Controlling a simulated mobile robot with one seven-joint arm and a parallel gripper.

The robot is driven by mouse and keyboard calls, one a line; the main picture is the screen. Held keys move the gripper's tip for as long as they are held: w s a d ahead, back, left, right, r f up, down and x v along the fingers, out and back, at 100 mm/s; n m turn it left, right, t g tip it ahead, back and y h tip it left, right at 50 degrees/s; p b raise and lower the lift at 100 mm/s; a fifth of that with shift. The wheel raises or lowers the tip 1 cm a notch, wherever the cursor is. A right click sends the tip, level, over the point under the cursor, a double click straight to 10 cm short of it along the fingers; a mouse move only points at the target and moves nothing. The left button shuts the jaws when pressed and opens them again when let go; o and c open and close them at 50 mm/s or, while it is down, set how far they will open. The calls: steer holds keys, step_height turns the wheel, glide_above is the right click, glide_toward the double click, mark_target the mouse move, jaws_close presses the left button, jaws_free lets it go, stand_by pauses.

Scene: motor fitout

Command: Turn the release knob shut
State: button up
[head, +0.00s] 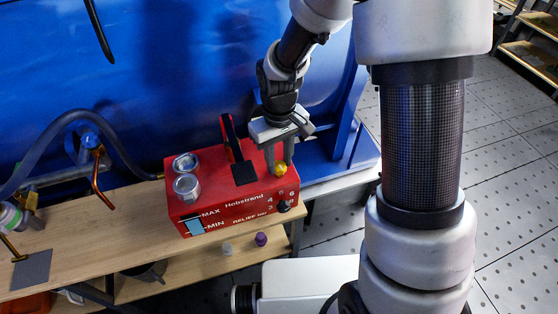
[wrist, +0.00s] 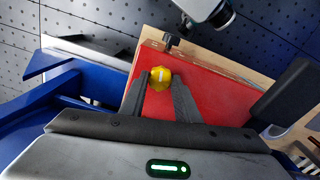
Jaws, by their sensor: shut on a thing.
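A red box (head: 217,200) marked "Hobstrand" stands on the wooden bench. A yellow knob (head: 280,170) sits on its top near the right end. It also shows in the wrist view (wrist: 160,77), with a short pale line on its face. My gripper (head: 280,164) points down from above and is shut on the yellow knob, one finger on each side in the wrist view (wrist: 160,84). A small black knob (head: 284,206) is on the box's front, below the yellow one; it is clear of the fingers.
Two silver caps (head: 186,187) are at the box's left end. A blue machine wall (head: 180,70) stands behind. A hose and copper pipe (head: 101,173) are at the left.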

mark_target(279, 165)
steer(key=shift+m, duration=1.1)
steer(key=o, duration=1)
steer(key=shift+o, duration=0.2)
steer(key=shift+r, duration=0.1)
step_height(279, 165, up, 17)
steer(key=p, duration=0.2)
steer(key=shift+r, duration=0.15)
